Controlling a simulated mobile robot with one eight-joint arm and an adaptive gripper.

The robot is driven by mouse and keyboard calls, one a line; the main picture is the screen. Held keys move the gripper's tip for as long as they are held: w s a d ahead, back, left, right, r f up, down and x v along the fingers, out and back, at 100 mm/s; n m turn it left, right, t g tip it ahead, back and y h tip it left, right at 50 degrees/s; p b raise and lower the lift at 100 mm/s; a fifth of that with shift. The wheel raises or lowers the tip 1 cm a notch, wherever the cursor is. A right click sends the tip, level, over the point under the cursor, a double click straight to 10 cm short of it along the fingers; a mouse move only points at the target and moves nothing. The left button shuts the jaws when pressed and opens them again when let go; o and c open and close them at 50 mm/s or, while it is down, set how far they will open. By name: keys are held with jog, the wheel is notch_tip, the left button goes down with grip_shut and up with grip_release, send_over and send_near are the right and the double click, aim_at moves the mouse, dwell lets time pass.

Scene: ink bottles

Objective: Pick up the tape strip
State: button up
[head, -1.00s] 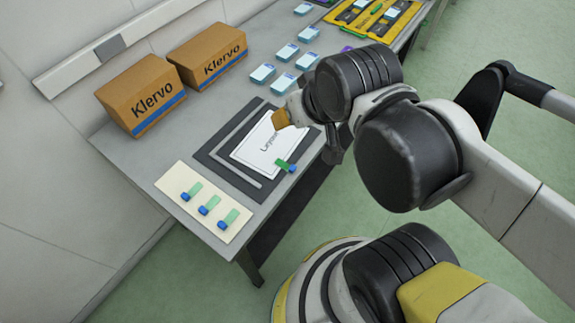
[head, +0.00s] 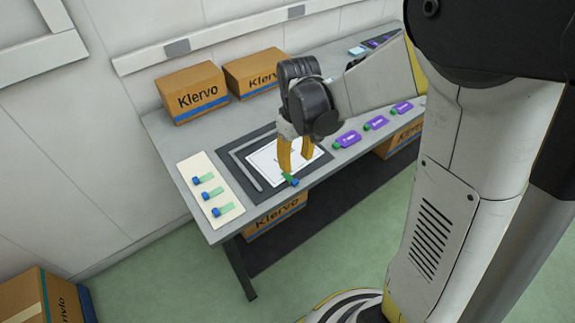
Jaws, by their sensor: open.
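A green tape strip with a blue end (head: 292,180) is at the front edge of the white sheet (head: 262,160), over the dark mat (head: 262,191). Several like strips lie on a cream card (head: 187,167) at the left: an upper one (head: 205,178), a middle one (head: 212,193) and a lower one (head: 222,210). My gripper (head: 297,164) points down over the sheet with its two yellow fingers apart and nothing seen between them. Its left fingertip is right at the green strip in the picture; I cannot tell whether they touch. The fingers and wrist hide part of the sheet.
A grey bar (head: 247,174) lies on the mat's left side. Two Klervo boxes, left (head: 192,92) and right (head: 253,74), stand at the table's back. Several purple tags (head: 347,139) lie to the right. The table's front left corner (head: 228,235) is bare.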

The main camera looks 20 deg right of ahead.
aim_at(295, 182)
jog(key=f+b, duration=0.2)
jog(key=f, duration=0.3)
jog(key=f+b, duration=0.2)
jog(key=f, duration=0.3)
jog(key=shift+w+f+b, duration=0.2)
jog(key=shift+f+b, duration=0.05)
jog(key=shift+b, duration=0.15)
jog(key=shift+r, duration=0.1)
jog(key=c, duration=0.8)
